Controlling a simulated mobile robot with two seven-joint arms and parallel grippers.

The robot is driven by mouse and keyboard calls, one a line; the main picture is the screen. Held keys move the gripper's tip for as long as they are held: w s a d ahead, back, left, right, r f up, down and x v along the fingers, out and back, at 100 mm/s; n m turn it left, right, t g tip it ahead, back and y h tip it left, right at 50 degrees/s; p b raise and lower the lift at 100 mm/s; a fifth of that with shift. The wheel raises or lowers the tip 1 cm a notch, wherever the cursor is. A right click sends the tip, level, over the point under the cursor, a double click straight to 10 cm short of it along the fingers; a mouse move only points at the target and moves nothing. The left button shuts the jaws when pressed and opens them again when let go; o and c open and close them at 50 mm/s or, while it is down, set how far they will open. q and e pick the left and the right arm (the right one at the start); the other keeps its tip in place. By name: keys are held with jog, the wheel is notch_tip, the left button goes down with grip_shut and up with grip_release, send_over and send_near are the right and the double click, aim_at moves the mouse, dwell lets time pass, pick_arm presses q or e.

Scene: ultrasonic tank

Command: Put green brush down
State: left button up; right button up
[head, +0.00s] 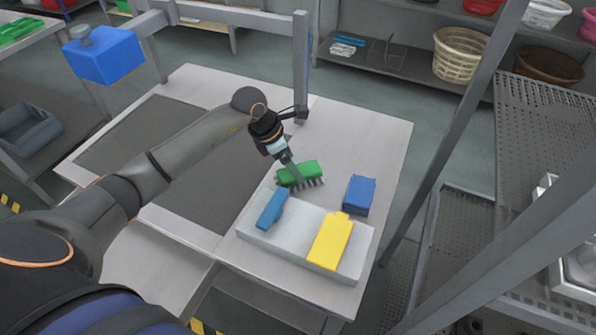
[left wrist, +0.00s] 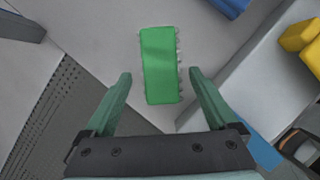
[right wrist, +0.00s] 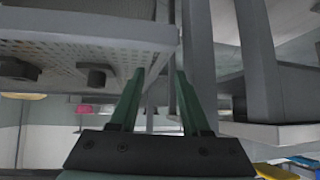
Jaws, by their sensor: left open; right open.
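The green brush (head: 299,173) lies on the light table top, just behind the pale tray, with its dark bristles showing along the front side. In the left wrist view the green brush (left wrist: 161,66) lies ahead of and partly between the finger ends, with clear space on both sides. My left gripper (head: 288,170) is open at the brush; it also shows open in the left wrist view (left wrist: 159,80). My right gripper (right wrist: 157,75) is open and empty in the right wrist view, away from the table top, facing metal shelving and posts.
The pale tray (head: 300,258) holds a blue brush (head: 272,208) and a yellow brush (head: 330,241). A blue block (head: 359,195) stands on the table right of the green brush. A grey post (head: 301,65) rises behind. A perforated shelf (head: 550,130) is at right.

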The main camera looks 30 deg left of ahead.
jog(key=shift+f+b, duration=0.4)
jog(key=shift+f, duration=0.15)
pick_arm(q)
jog(key=v, duration=0.7)
pick_arm(e)
jog(key=shift+s, duration=0.1)
